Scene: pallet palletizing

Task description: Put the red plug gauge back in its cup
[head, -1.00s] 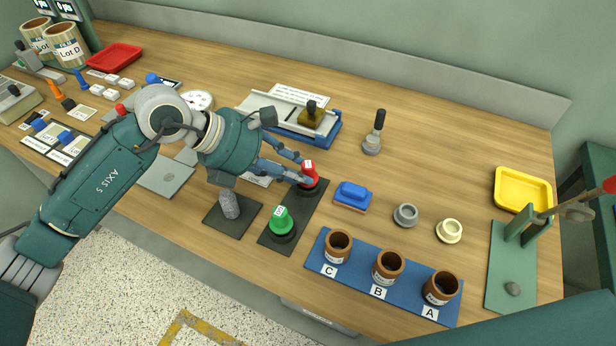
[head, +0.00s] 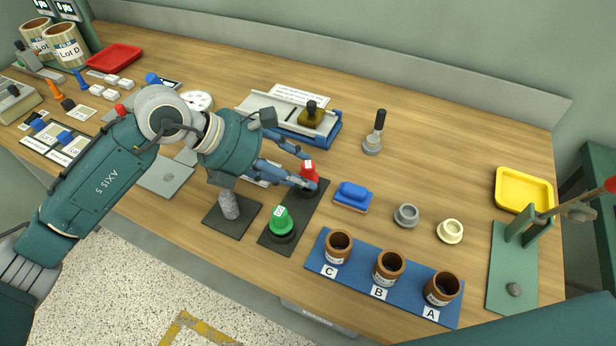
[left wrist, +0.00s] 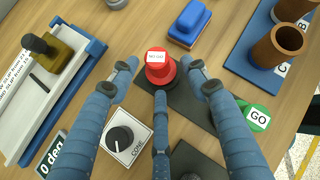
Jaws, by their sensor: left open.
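The red plug gauge (head: 310,171) with a white "NO GO" label stands upright at the far end of the dark mat. A dark cup (head: 318,192) shows around its foot, partly hidden by a finger. My left gripper (head: 306,168) is open, with its fingers around the gauge. In the left wrist view the red gauge (left wrist: 160,74) stands between the spread fingertips of the left gripper (left wrist: 160,77), with gaps visible beside it. The green "GO" gauge (head: 281,219) stands in a dark cup nearer the table edge. My right gripper is out of view.
A blue block (head: 352,194) lies just right of the red gauge. A blue board (head: 357,278) with brown cups A, B and C is at front right. A grey knurled cylinder (head: 229,205) stands left of the green gauge. A slide fixture (head: 285,117) lies behind.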

